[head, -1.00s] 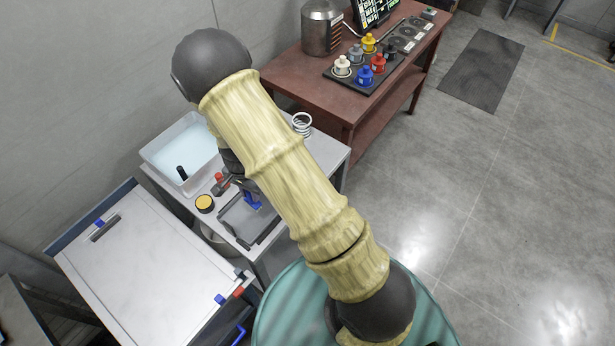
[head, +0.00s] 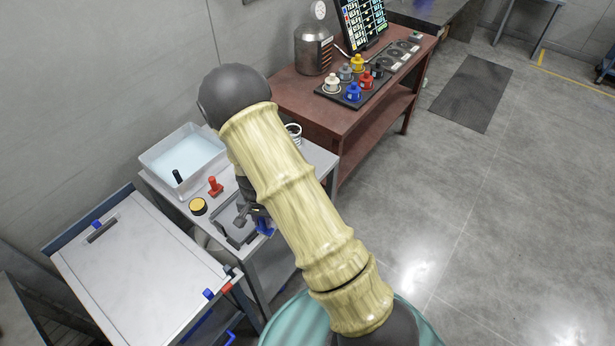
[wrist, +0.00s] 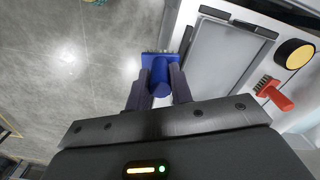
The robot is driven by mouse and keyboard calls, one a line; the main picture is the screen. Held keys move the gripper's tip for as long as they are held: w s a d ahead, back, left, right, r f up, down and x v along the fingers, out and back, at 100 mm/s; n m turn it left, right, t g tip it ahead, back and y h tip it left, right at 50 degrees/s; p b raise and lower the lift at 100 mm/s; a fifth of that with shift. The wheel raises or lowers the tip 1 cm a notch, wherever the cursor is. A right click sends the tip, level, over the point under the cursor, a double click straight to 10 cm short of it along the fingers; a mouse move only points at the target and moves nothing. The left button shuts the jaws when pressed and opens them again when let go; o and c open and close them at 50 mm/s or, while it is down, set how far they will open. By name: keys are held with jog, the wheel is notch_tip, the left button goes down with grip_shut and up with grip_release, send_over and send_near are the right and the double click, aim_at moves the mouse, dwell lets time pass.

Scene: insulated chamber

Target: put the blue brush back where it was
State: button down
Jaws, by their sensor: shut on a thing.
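The blue brush (wrist: 158,76) is held between the two fingers of my gripper (wrist: 160,90) in the wrist view, bristles pointing away from the gripper. There it shows against the floor, just beside the edge of the grey bench. In the head view the blue brush (head: 266,227) shows by the bench's near right edge, partly hidden by my gripper (head: 258,212) and arm. A red brush (head: 214,186) stands on the bench; it also shows in the wrist view (wrist: 282,100). A grey tray (head: 229,237) lies near the bench's front edge.
A yellow-topped round tin (head: 198,206) sits beside the red brush. A clear tub (head: 183,153) of liquid with a dark handle is at the back left. A white-topped table (head: 140,270) is at the left; a red-brown bench (head: 290,92) stands behind.

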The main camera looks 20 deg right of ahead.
jog(key=d+f+n+b, duration=0.3)
jog(key=d+f+n, duration=0.3)
jog(key=d, duration=0.2)
jog(key=shift+w+d+f, duration=0.15)
jog(key=shift+d+f, duration=0.05)
jog(key=shift+a+n, duration=0.3)
jog(key=shift+a, duration=0.25)
jog(key=shift+w, duration=0.1)
